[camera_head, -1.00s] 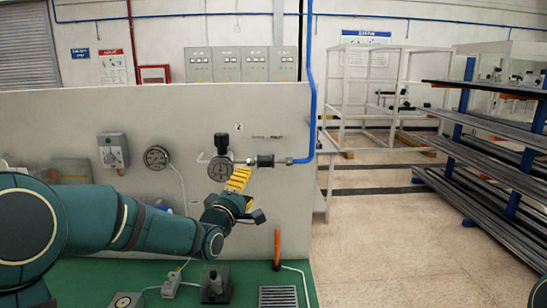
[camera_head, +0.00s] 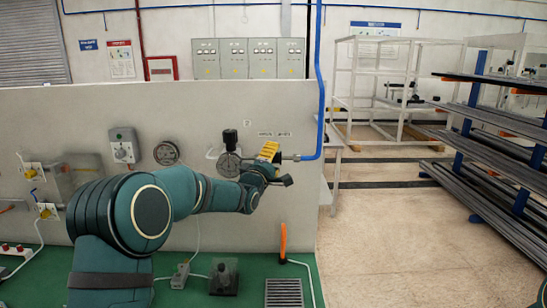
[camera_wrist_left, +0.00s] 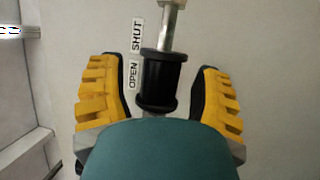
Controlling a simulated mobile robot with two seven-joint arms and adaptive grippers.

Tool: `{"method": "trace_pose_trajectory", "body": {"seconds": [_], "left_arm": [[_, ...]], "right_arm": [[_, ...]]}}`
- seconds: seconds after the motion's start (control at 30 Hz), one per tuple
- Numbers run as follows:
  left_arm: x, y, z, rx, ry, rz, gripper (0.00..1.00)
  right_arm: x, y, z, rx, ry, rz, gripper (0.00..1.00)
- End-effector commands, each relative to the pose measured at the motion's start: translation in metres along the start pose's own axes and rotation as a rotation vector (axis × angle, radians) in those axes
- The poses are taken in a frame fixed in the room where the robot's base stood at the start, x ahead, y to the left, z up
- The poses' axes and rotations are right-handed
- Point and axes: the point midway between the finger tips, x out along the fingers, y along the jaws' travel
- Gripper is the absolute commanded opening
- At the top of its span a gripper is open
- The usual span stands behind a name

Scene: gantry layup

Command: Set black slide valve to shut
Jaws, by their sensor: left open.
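The black slide valve (camera_wrist_left: 160,80) is a black flanged sleeve on a metal pipe in the left wrist view. It lies beside the OPEN label (camera_wrist_left: 133,73); the SHUT label (camera_wrist_left: 137,35) is farther up along the pipe. My left gripper (camera_head: 268,152) is open, with one yellow-padded finger on each side of the sleeve, and gaps show between the fingers and it. In the head view the gripper hides the sleeve, and the labels (camera_head: 275,134) above are too small to read. My right gripper is not in view.
A round gauge with a black top (camera_head: 230,160) stands just left of the gripper on the grey panel (camera_head: 100,100). A blue pipe (camera_head: 320,90) joins at the right. An orange-handled tool (camera_head: 283,240) stands below, near a drain grate (camera_head: 284,293).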

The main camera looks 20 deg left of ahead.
Motion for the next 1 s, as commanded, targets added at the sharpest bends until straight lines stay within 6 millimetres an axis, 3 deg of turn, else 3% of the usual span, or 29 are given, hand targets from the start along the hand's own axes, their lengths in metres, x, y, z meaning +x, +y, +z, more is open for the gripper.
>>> {"method": "trace_pose_trajectory", "body": {"seconds": [0.4, 0.47, 0.6, 0.77, 1.0], "left_arm": [[0.006, 0.0, 0.0, 0.001, 0.0, 0.0, 0.65], [0.006, 0.0, 0.0, 0.001, 0.0, 0.0, 0.49], [0.006, 0.0, 0.0, 0.001, 0.0, 0.0, 0.0], [0.007, -0.001, 0.003, 0.0, 0.0, 0.001, 0.0], [0.018, -0.002, 0.029, 0.0, -0.001, 0.004, 0.0]], "right_arm": [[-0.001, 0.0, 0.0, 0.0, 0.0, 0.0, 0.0], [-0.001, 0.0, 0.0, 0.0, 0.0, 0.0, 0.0], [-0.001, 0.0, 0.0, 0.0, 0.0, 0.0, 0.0], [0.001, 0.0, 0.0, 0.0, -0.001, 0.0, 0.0], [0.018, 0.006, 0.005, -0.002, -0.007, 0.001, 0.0]]}}
